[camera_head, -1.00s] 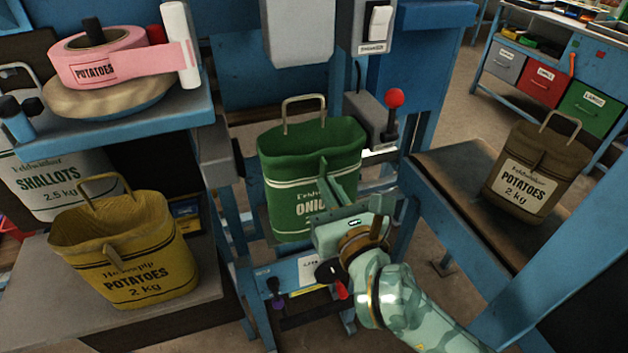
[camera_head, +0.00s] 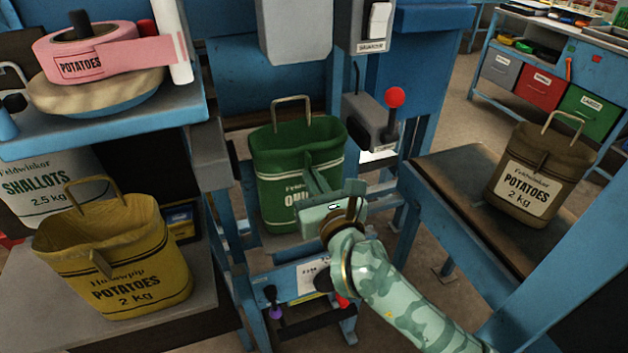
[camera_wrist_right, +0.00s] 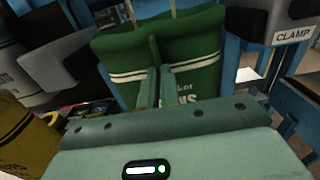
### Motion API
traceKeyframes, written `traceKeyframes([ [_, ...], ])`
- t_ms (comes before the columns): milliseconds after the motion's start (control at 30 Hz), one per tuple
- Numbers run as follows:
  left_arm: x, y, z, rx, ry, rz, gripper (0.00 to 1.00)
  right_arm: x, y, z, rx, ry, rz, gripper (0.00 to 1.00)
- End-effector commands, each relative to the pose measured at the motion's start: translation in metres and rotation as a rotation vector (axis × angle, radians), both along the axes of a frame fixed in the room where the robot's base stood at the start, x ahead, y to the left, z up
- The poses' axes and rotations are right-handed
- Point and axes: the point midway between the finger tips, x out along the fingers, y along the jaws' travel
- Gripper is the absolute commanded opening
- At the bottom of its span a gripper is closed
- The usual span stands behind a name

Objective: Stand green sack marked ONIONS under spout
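The green ONIONS sack (camera_head: 275,170) hangs or stands upright below the grey spout (camera_head: 294,30), with its wire handle up and its top open. It also shows in the wrist view (camera_wrist_right: 205,60). My right gripper (camera_head: 318,172) is at the sack's front; its two fingers (camera_wrist_right: 156,88) are close together on a vertical fold of the green cloth, pinching it. The fingers hide part of the lettering. The sack's bottom is partly hidden by my gripper, so I cannot tell whether it touches anything below. My left gripper is not in view.
A grey box with a red-knobbed lever (camera_head: 394,98) is right of the sack. A yellow POTATOES sack (camera_head: 115,265) stands on the left bench, near a SHALLOTS sack (camera_head: 35,185). A brown POTATOES sack (camera_head: 535,180) stands on the right bench. Blue frame posts flank the spout.

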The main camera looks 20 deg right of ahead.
Motion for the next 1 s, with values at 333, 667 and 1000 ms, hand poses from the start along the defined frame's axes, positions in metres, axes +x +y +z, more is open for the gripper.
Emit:
traceKeyframes([
  [333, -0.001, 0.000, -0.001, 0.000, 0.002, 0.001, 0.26, 0.000, 0.000, -0.001, 0.000, 0.000, 0.000, 0.26],
  [667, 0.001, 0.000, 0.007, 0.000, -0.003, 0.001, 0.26, -0.042, -0.001, 0.002, 0.001, 0.004, 0.002, 0.26],
  [1000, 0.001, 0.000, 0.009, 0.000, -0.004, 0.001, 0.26, -0.110, -0.003, 0.001, 0.000, 0.002, 0.001, 0.26],
])
